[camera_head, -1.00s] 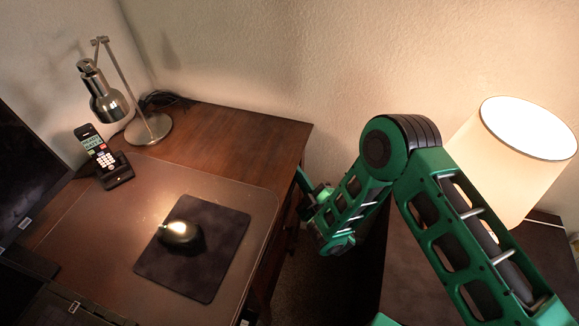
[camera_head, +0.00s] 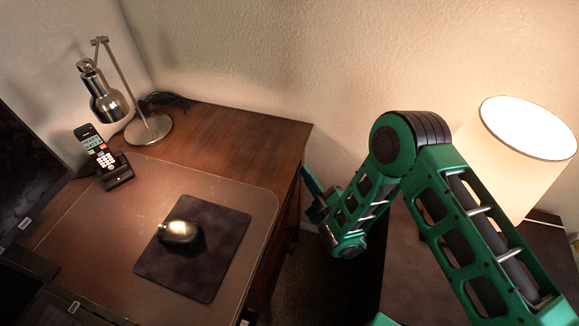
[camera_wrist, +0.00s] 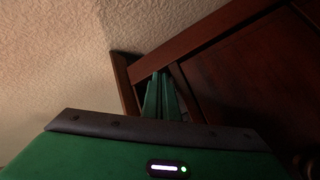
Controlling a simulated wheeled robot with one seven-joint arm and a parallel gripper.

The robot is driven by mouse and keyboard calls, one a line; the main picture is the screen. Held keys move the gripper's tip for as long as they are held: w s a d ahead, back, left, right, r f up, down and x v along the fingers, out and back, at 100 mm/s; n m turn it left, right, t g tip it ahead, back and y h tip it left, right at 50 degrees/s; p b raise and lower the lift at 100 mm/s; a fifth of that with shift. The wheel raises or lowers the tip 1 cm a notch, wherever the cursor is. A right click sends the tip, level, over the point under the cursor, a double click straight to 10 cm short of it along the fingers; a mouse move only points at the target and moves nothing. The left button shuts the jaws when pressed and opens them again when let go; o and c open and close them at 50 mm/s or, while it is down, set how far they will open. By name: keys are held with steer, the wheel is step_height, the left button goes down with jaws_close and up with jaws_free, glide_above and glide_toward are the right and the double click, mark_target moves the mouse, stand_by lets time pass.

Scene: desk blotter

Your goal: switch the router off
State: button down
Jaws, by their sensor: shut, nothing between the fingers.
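On the desk are a metal lamp (camera_head: 106,102), a cordless phone (camera_head: 101,155) in its cradle, and a mouse (camera_head: 179,232) on a dark pad (camera_head: 220,250). A lit shaded lamp (camera_head: 505,160) stands right of my arm.

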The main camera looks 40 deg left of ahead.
steer(key=d, duration=0.1)
steer(key=w+d, duration=0.1)
steer(key=d, duration=0.1)
steer(key=shift+d, duration=0.1)
stand_by(0.8)
